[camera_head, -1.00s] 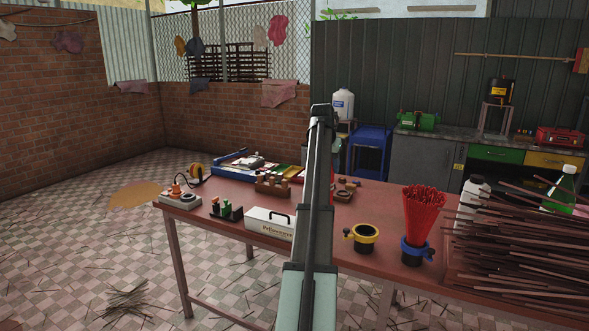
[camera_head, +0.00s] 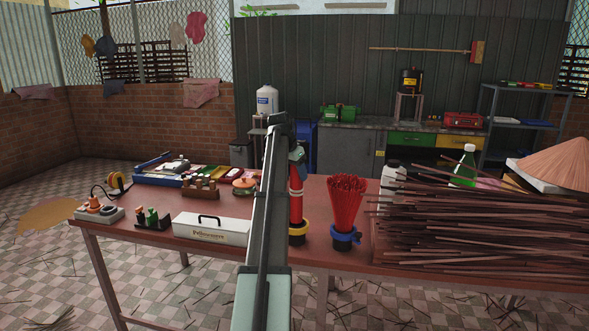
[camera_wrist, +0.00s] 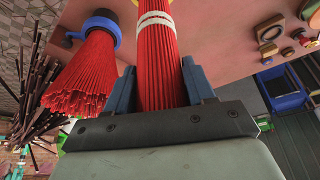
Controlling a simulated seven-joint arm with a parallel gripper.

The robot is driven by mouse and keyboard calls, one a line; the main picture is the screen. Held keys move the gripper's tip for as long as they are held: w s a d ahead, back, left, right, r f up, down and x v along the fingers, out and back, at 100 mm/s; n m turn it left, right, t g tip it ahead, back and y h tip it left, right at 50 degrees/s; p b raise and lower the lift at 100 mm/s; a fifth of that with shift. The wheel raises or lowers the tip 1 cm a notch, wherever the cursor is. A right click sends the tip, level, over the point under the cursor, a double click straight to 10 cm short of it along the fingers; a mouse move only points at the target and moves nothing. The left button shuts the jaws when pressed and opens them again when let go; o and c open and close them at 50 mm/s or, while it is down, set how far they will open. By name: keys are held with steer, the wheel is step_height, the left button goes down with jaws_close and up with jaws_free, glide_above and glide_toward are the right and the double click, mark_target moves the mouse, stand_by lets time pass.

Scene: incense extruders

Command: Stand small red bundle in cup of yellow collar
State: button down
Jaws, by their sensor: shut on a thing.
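The small red bundle (camera_head: 296,202), with a white band, stands upright right at the yellow collar (camera_head: 298,230). Its lower end meets the collar's opening; I cannot tell how deep it sits in the cup. My gripper (camera_head: 297,160) is shut on the bundle's upper part, partly hidden behind my arm. In the wrist view, both fingers of my gripper (camera_wrist: 158,88) press the sides of the red bundle (camera_wrist: 157,55), and its far end runs out of the top edge.
A larger red bundle (camera_head: 347,200) stands in the blue collar (camera_head: 344,237), close on the right. A heap of dark sticks (camera_head: 470,230) covers the table's right part. A white box (camera_head: 210,230) lies left of my arm.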

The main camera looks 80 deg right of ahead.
mark_target(296, 191)
steer(key=shift+f, duration=3.75)
steer(key=shift+c, duration=1.6)
jaws_free()
steer(key=v, duration=1.4)
steer(key=shift+d, duration=0.1)
steer(key=shift+w+f, duration=0.1)
